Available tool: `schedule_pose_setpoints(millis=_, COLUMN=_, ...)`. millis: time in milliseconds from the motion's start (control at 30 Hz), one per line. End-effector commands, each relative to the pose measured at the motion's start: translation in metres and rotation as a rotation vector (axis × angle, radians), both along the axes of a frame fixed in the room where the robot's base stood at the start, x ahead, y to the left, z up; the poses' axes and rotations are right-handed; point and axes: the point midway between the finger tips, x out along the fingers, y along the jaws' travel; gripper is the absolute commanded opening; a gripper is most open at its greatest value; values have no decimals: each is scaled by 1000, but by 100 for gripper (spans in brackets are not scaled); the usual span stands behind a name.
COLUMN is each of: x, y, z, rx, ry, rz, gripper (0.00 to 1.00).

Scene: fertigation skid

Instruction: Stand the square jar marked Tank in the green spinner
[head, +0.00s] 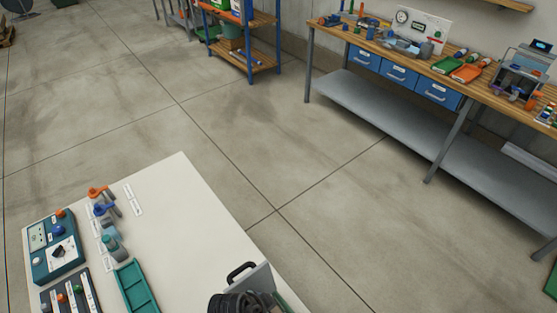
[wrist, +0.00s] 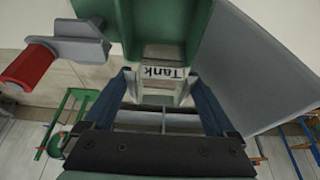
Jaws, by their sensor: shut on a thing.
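In the wrist view my gripper (wrist: 160,90) has its two blue fingers shut on a pale square jar marked Tank (wrist: 163,73), its label upside down in the picture. A green body (wrist: 165,22), which looks like the green spinner, is just beyond the jar at the top, cut off by the frame. A grey crank arm (wrist: 78,30) with a red handle (wrist: 28,68) sticks out at its left. I cannot tell whether the jar is inside the green body, touching it or apart from it. The head view does not clearly show my gripper, the jar or the spinner.
A grey panel (wrist: 255,65) stands close on the right in the wrist view. In the head view a white table (head: 185,220) holds a green tray (head: 137,288), a teal control box (head: 57,247) and valves (head: 103,200). A workbench (head: 385,45) stands far off across open floor.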

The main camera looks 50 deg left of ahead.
Motion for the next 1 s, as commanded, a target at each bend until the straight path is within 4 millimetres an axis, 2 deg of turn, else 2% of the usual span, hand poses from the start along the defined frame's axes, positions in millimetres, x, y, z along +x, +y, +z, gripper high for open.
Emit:
schedule_pose_setpoints(millis=267, x=0, y=0, z=-21, rx=0, ry=0, rz=0, gripper=31)
schedule_pose_setpoints(millis=1000, x=0, y=0, z=-95, rx=1, ry=0, rz=0, gripper=31)
